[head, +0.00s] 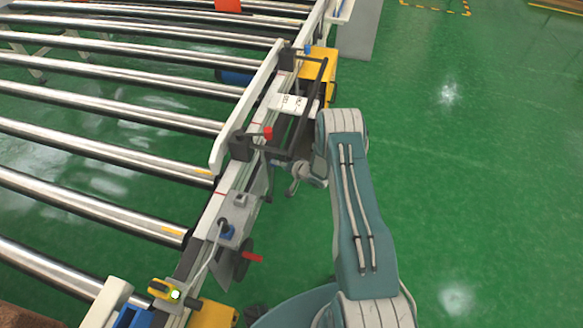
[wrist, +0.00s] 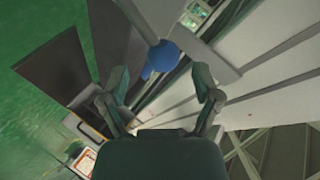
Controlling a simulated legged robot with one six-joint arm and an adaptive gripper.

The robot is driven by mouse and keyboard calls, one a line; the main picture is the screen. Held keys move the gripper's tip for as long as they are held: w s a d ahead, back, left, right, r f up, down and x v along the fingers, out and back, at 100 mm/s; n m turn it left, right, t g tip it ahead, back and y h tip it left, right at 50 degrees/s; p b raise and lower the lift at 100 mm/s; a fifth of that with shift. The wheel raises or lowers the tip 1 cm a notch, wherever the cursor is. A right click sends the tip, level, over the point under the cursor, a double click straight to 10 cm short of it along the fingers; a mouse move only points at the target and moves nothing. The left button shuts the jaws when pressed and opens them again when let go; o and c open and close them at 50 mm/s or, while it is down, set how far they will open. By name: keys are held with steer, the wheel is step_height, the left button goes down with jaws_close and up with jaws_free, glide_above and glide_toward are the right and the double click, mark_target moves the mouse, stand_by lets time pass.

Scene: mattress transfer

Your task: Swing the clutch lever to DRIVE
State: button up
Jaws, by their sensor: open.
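In the wrist view my gripper (wrist: 161,100) is open and empty, with its two fingers spread apart. A round blue knob (wrist: 162,57) on a grey bar (wrist: 147,20) shows beyond the fingertips, between their lines; it looks apart from both fingers. It may be the clutch lever, but I cannot confirm this. In the head view my gripper (head: 297,183) is small and partly hidden by my forearm, on the floor side of the conveyor's side rail. No DRIVE mark is readable in either view.
The roller conveyor (head: 105,107) fills the left. Along its rail (head: 205,215) are a dark bar frame (head: 310,112), a yellow box (head: 319,62), a white label plate (head: 289,103) and a red handle (head: 253,257). Green floor (head: 480,170) is clear on the right.

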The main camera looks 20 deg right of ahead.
steer(key=v, duration=0.8)
steer(key=shift+d+f, duration=0.1)
steer(key=shift+d, duration=0.05)
